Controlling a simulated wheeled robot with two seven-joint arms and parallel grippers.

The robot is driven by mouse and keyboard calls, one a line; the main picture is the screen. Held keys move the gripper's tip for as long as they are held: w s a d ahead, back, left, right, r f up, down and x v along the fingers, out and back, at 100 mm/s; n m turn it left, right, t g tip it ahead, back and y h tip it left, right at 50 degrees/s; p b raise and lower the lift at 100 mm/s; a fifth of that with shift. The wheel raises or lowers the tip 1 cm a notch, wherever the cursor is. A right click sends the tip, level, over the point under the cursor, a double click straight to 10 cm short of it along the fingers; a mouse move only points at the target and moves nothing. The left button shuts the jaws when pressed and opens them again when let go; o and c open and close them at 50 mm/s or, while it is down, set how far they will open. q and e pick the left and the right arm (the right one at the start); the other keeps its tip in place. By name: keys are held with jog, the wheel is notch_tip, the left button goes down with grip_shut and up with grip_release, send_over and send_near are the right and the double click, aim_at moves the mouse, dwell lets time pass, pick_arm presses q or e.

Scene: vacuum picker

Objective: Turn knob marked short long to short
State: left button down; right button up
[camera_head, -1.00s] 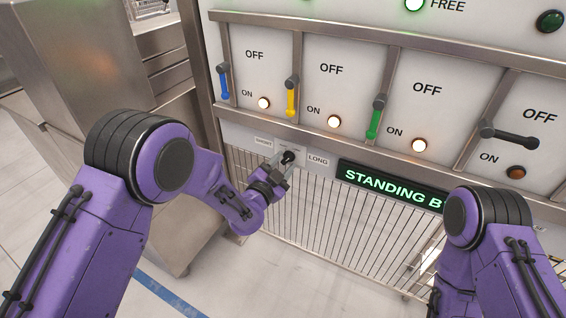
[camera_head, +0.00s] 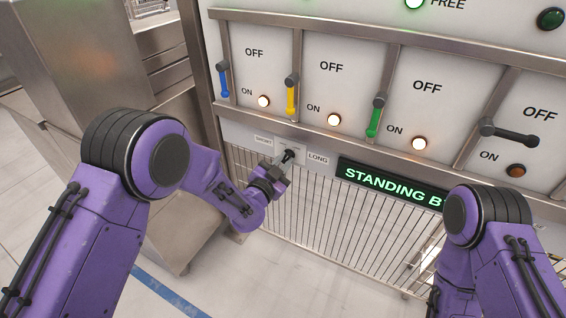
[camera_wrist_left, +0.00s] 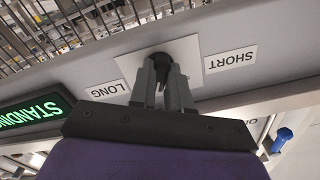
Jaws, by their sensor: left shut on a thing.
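The black knob (camera_head: 289,155) sits on a light plate between the SHORT label (camera_head: 263,140) on its left and the LONG label (camera_head: 318,159) on its right. My left gripper (camera_head: 284,166) is at the knob, with its fingers shut on it. In the left wrist view the grey fingers (camera_wrist_left: 161,88) stand on either side of the black knob (camera_wrist_left: 160,62), hiding part of it. That view is turned over, with SHORT (camera_wrist_left: 231,59) at right and LONG (camera_wrist_left: 108,89) at left. The knob's exact pointing is hard to tell. My right gripper is out of view.
Above are several OFF/ON levers: blue (camera_head: 223,80), yellow (camera_head: 291,95), green (camera_head: 376,118) and black (camera_head: 508,133). A green STANDING BY display (camera_head: 392,186) is right of the knob. A wire grille (camera_head: 325,225) lies below. A metal cabinet (camera_head: 95,70) stands at left.

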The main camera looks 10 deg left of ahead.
pick_arm(q)
jog(key=n, duration=1.2)
jog(key=shift+b, duration=0.4)
jog(key=shift+d+n, duration=0.1)
jog(key=shift+n, duration=0.2)
jog(key=c, duration=1.1)
grip_release()
jog(key=b+v, duration=0.1)
jog(key=v, duration=0.9)
jog(key=shift+s, duration=0.3)
